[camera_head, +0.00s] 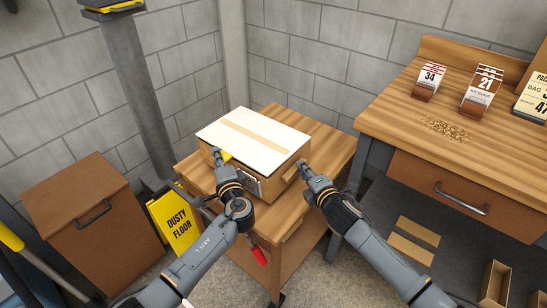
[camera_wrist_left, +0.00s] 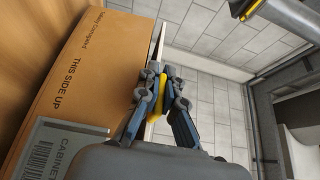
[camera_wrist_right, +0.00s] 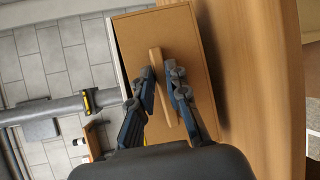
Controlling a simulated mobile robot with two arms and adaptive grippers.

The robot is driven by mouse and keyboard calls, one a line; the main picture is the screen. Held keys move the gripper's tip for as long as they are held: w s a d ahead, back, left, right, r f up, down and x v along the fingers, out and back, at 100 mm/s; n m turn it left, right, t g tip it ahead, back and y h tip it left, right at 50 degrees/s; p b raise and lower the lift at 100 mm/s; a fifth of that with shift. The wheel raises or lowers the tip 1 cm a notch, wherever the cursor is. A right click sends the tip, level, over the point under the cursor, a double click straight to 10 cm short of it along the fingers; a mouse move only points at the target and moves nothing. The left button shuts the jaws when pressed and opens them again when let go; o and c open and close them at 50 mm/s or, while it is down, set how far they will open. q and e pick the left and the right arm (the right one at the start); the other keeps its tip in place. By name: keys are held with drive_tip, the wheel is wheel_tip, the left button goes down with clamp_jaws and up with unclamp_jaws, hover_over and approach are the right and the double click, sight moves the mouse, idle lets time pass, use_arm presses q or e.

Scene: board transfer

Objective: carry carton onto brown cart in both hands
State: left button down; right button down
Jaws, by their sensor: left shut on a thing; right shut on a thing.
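The carton (camera_head: 270,150) has a white top with a tan strip. It sits level over the wooden top of the brown cart (camera_head: 335,150) and appears to rest on it. My left gripper (camera_head: 217,155) is at the carton's left front edge, shut on a yellow handle-like piece, which shows between its fingers in the left wrist view (camera_wrist_left: 157,97). My right gripper (camera_head: 303,168) is at the carton's right side, shut on a wooden bar handle (camera_wrist_right: 155,60) on the carton's brown face. The carton's underside is hidden.
A workbench (camera_head: 395,110) with a drawer and card stands is close on the right. A yellow floor sign (camera_head: 175,222) and a brown cabinet (camera_head: 85,200) stand at left. A grey post (camera_head: 140,90) and block walls are behind. Bare cart top shows right of the carton.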

use_arm(q)
drive_tip(key=shift+d+f+b, duration=0.4)
drive_tip(key=shift+f+b, duration=0.1)
drive_tip(key=shift+f, duration=0.2)
use_arm(e)
drive_tip(key=shift+s+a+f, duration=0.1)
drive_tip(key=shift+a+f, duration=0.3)
drive_tip(key=shift+f, duration=0.15)
use_arm(q)
drive_tip(key=c, duration=1.7)
unclamp_jaws()
drive_tip(key=shift+r, duration=0.15)
use_arm(e)
drive_tip(key=c, duration=1.5)
unclamp_jaws()
drive_tip(key=shift+r, duration=0.1)
use_arm(q)
drive_tip(key=shift+o, duration=1)
drive_tip(key=shift+a, duration=0.1)
use_arm(e)
drive_tip(key=shift+o, duration=0.9)
drive_tip(key=shift+d, duration=0.1)
use_arm(q)
drive_tip(key=shift+a, duration=0.15)
use_arm(e)
drive_tip(key=shift+d, duration=0.15)
